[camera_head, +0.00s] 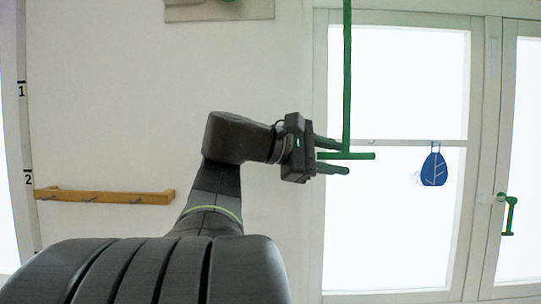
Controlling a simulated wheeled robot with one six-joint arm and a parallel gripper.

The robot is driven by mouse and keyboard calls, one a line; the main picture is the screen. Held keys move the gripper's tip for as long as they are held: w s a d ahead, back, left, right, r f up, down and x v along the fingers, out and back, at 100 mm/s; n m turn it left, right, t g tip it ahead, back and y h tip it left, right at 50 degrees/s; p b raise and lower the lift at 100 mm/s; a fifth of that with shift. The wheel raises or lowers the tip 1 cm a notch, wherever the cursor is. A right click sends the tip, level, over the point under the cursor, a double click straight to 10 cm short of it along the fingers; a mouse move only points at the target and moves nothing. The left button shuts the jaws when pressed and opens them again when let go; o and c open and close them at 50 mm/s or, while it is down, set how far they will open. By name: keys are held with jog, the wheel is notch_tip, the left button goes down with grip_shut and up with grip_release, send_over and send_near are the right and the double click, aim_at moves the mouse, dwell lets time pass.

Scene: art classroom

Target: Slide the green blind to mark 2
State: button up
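A green upright strip (347,70) hangs in front of the window, with a green crossbar (360,156) at its lower end, like an upside-down T; I take it to be the green blind. My gripper (332,156) points right at the crossbar. Its two dark fingers are apart, one above and one below the crossbar's left end, with gaps showing. Contact cannot be told. Mark 2 (28,178) is on a white strip at the far left, below mark 1 (21,88). In the picture the crossbar is slightly higher than mark 2.
A wooden rail with hooks (105,196) is on the wall left of my arm. A blue leaf-shaped ornament (433,167) hangs on the window, right of the crossbar. A green window handle (509,213) is at the far right.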

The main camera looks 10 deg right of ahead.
jog(key=shift+c, duration=0.5)
grip_shut()
notch_tip(320, 180, down, 50)
jog(key=b, duration=3.3)
jog(key=shift+o, duration=0.5)
grip_release()
jog(key=shift+s, duration=0.1)
